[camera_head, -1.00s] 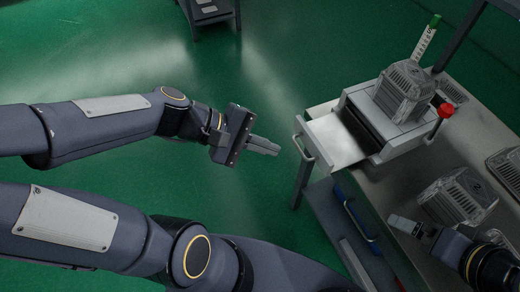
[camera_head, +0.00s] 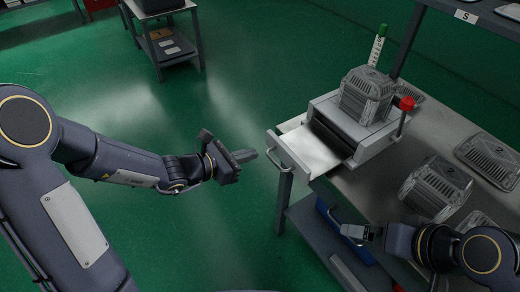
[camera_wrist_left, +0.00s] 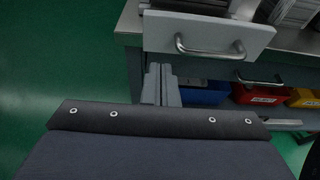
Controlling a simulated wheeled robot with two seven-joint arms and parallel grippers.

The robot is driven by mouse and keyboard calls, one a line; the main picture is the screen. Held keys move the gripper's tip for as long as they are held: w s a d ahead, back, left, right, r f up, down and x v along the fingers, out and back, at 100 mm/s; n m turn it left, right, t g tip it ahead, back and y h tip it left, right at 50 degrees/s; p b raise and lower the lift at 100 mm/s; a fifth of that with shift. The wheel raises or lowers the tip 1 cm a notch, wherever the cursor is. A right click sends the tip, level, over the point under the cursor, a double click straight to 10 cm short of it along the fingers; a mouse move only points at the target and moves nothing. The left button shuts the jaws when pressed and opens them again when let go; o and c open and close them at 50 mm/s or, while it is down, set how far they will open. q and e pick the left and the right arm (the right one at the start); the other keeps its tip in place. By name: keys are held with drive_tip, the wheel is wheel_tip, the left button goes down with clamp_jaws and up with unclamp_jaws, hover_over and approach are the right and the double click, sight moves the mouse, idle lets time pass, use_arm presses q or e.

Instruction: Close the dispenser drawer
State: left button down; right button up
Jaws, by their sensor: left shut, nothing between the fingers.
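The dispenser (camera_head: 355,130) is a grey box on the metal table, with a stack of clear trays (camera_head: 366,95) on top and a red knob (camera_head: 407,103) at its right. Its drawer (camera_head: 306,150) is pulled out toward the left, past the table edge, with a bar handle (camera_head: 277,150) on its front. My left gripper (camera_head: 248,156) is shut and empty, just left of the handle and apart from it. In the left wrist view the fingers (camera_wrist_left: 161,84) are together, below the drawer front (camera_wrist_left: 205,35) and its handle (camera_wrist_left: 209,48).
Clear trays (camera_head: 436,187) stand on the metal table (camera_head: 385,175) right of the dispenser. Blue (camera_wrist_left: 203,95) and red (camera_wrist_left: 256,95) bins sit on the shelf below. A small table (camera_head: 168,45) stands at the back. The green floor left of the drawer is clear.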

sight(271, 146)
use_arm(q)
drive_tip(key=w+d, duration=0.2)
drive_tip(key=d, duration=0.1)
drive_tip(key=shift+w+d, duration=0.25)
use_arm(e)
drive_tip(key=shift+r, duration=0.2)
